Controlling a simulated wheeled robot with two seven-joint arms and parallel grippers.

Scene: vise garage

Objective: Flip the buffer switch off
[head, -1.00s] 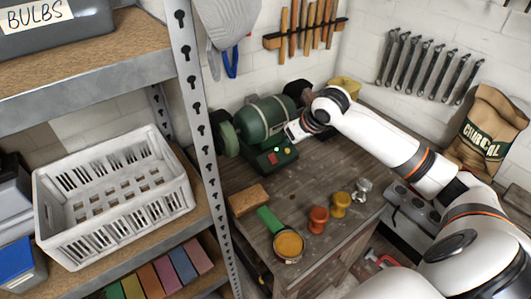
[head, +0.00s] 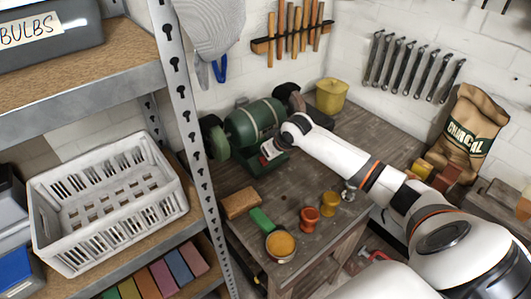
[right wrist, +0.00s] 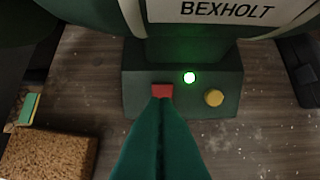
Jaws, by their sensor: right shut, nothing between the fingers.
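The green bench buffer (head: 256,122) stands at the back of the wooden workbench. In the right wrist view, its base (right wrist: 228,95) carries a red switch (right wrist: 162,90), a lit green lamp (right wrist: 189,77) and a round yellow button (right wrist: 214,97). My right gripper (right wrist: 162,103) is shut and empty, its fingertips at the lower edge of the red switch. I cannot tell whether they touch it. My left gripper is not in view.
A metal shelf post (head: 190,110) stands close left. A yellow container (head: 331,95) is behind.

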